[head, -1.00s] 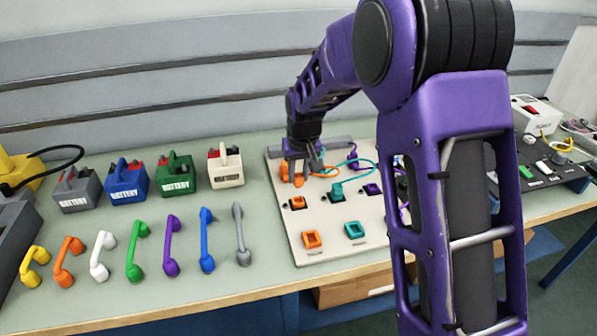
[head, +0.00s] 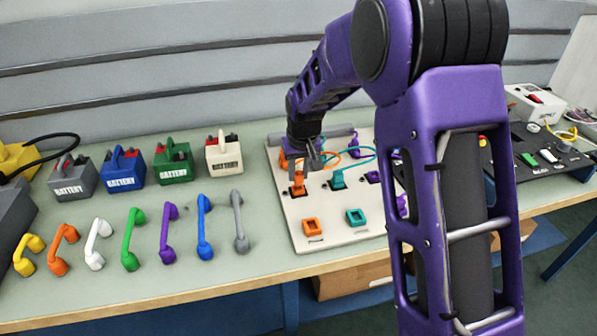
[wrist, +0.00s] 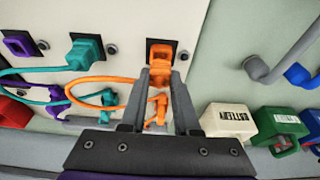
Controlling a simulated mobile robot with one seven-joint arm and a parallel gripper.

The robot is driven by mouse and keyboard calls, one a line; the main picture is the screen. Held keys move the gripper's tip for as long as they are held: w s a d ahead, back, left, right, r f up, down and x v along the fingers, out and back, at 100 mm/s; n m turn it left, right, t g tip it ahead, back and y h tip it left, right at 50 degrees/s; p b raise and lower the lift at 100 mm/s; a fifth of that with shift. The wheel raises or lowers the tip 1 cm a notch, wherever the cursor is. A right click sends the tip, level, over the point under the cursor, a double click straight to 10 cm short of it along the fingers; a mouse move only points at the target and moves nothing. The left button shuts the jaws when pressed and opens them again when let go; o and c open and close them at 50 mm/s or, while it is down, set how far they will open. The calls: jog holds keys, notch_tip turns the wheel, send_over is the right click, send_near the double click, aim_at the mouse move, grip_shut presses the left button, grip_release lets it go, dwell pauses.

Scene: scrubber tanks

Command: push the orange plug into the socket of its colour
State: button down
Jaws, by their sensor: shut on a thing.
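The orange plug (head: 298,181) is at the black-edged orange socket (head: 298,191) on the white board. In the wrist view the plug (wrist: 160,78) lies between the fingertips, lined up with the orange socket (wrist: 160,47). The plug's front meets the socket; I cannot tell how deep it sits. My gripper (head: 301,168) is shut on the plug, and its fingers (wrist: 161,75) hide the plug's sides. An orange cord (wrist: 100,80) loops away from the plug.
A teal plug (wrist: 86,52) sits in the neighbouring socket, with a purple socket (wrist: 18,44) beyond. Batteries and coloured handles stand left of the board, including a white battery (head: 224,155).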

jog(key=shift+f, duration=0.15)
dwell(0.5)
jog(key=shift+f+b, duration=0.7)
jog(key=shift+f, duration=0.1)
jog(key=c, duration=0.6)
grip_release()
jog(key=shift+o, duration=0.4)
jog(key=o, duration=0.4)
jog(key=shift+o, duration=0.2)
notch_tip(320, 180, up, 8)
jog(key=p, duration=0.5)
jog(key=shift+r+p, duration=0.25)
jog(key=shift+p, duration=0.05)
jog(key=shift+w, duration=0.1)
